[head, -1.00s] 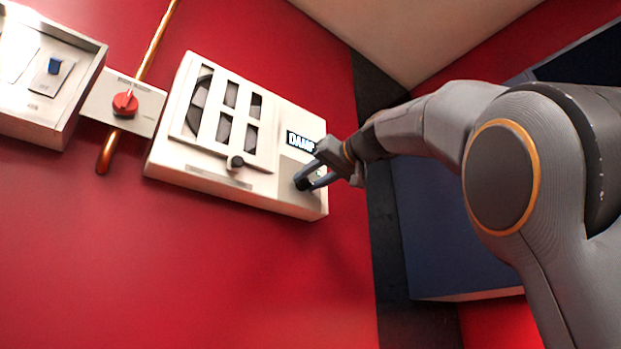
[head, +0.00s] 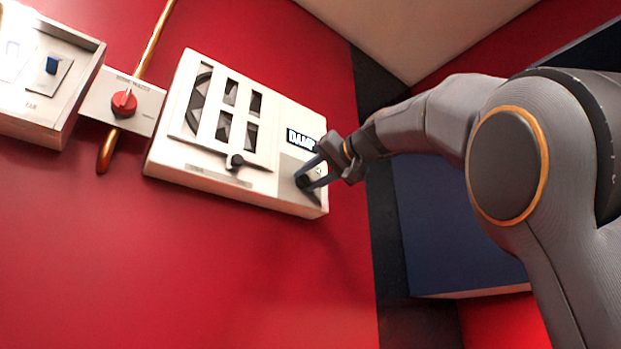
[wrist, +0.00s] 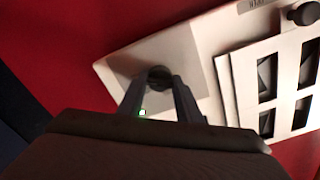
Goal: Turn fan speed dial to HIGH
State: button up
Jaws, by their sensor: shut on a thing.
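The fan speed dial, a small dark round knob (wrist: 159,77), sits on the grey panel at one end of a white wall-mounted fan box (head: 215,180). My gripper (head: 306,180) is at this dial and shut on it; its two fingers lie on either side of the knob in the wrist view (wrist: 160,88). In the head view the fingers cover most of the dial. The dial's markings and pointer cannot be read. A dark display (head: 301,140) with partly hidden white letters sits above the dial. A small green light (wrist: 142,113) shows beside a finger.
A black slider knob (head: 236,161) sits below the box's slotted grille. A red knob (head: 124,103) on a small plate and a panel with a blue switch (head: 52,65) are further left. A copper pipe (head: 107,150) runs behind the plate. The red wall below is clear.

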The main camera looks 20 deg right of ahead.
jog(key=o, duration=1)
jog(key=shift+o, duration=0.2)
jog(key=b+v, duration=0.2)
jog(key=v, duration=0.6)
jog(key=shift+b, duration=0.35)
jog(key=shift+w+f, duration=0.1)
jog(key=shift+w, duration=0.05)
